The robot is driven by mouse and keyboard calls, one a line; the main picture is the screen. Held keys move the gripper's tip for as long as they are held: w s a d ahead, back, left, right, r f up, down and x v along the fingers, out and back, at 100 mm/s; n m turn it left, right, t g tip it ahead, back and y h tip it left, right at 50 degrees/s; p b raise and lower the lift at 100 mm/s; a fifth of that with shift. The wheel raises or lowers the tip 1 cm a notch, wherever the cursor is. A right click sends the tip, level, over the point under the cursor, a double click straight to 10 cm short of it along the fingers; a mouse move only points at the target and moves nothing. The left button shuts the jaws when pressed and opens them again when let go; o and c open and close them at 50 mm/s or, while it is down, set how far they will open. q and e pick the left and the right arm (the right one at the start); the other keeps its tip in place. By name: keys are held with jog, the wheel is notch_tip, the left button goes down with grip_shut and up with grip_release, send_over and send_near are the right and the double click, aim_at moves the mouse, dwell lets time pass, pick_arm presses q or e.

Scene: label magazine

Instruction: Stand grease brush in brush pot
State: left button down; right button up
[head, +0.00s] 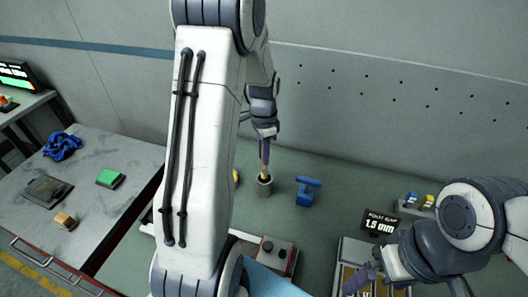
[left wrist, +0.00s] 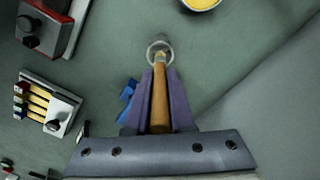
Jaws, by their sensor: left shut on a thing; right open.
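The grease brush (left wrist: 159,95) has a wooden handle and is held between the purple fingers of my left gripper (head: 264,148). My left gripper is shut on it, directly above the brush pot (head: 265,188), a small grey cylinder on the green bench. In the left wrist view, the brush's far end overlaps the ring-shaped rim of the pot (left wrist: 152,45). The brush points down, roughly upright, with its lower end at the pot's mouth. I cannot tell how deep it reaches. My right gripper (head: 364,279) is open and empty at the lower right, partly hidden by its arm.
A blue object (head: 308,190) stands right of the pot. A yellow-filled bowl (left wrist: 200,3) is near the pot, mostly hidden in the head view. A red-and-grey box (head: 276,252), a sign (head: 380,222) and a slotted tray (head: 352,250) stand nearer. A grey side table (head: 90,195) is left.

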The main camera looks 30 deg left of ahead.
pick_arm(q)
jog(key=shift+f+b, duration=1.4)
jog(key=shift+f, duration=0.95)
jog(key=c, duration=0.7)
grip_release()
notch_tip(320, 180, up, 11)
jog(key=shift+f+b, duration=0.2)
jog(key=shift+b, duration=0.6)
jog(key=shift+d+f, duration=0.1)
